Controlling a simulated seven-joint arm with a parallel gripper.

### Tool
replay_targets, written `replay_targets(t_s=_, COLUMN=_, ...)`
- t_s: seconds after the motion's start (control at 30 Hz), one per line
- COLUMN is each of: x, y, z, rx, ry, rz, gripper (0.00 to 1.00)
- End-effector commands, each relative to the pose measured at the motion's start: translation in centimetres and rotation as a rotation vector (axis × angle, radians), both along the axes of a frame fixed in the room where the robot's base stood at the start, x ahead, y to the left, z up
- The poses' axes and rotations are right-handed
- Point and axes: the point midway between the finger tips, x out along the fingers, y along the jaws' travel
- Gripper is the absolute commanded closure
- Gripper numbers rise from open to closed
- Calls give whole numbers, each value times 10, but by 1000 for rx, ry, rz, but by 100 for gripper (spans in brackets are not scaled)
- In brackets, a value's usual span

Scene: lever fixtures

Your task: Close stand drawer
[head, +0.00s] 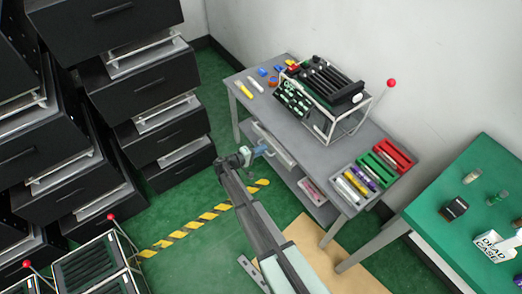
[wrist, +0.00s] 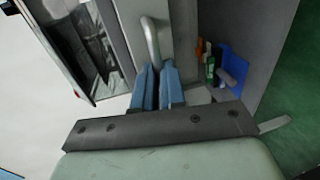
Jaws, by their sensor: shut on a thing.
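The stand is a grey table (head: 305,135), and its light-grey drawer (head: 273,145) sits just under the top at the left half in the head view. My gripper (head: 257,151) is at the front of this drawer. In the wrist view, the drawer front (wrist: 184,35) carries a curved metal handle (wrist: 151,38). My gripper's two blue fingers (wrist: 157,85) are shut on the lower end of this handle. How far out the drawer stands is hard to tell, as my arm and the table top hide part of it.
A rack of dark trays (head: 320,85) with a red-knobbed lever (head: 391,83) stands on the table. Red, green and grey bins (head: 385,160) sit at its right end. Black drawer cabinets (head: 150,90) stand at left. A green table (head: 470,200) is at right.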

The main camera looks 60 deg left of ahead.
Motion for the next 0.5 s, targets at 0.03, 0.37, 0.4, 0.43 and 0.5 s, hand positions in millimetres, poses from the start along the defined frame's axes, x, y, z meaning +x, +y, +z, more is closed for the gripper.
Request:
replay_targets(t_s=0.03, x=0, y=0, z=0, rx=0, ry=0, rz=0, gripper=100)
replay_targets(t_s=0.37, x=1, y=0, z=0, rx=0, ry=0, rz=0, gripper=100)
replay_targets(t_s=0.4, x=3, y=0, z=0, rx=0, ry=0, rz=0, gripper=100)
replay_targets(t_s=0.43, x=6, y=0, z=0, rx=0, ry=0, rz=0, gripper=100)
replay_targets(t_s=0.5, x=14, y=1, z=0, rx=1, ry=0, rz=0, gripper=100)
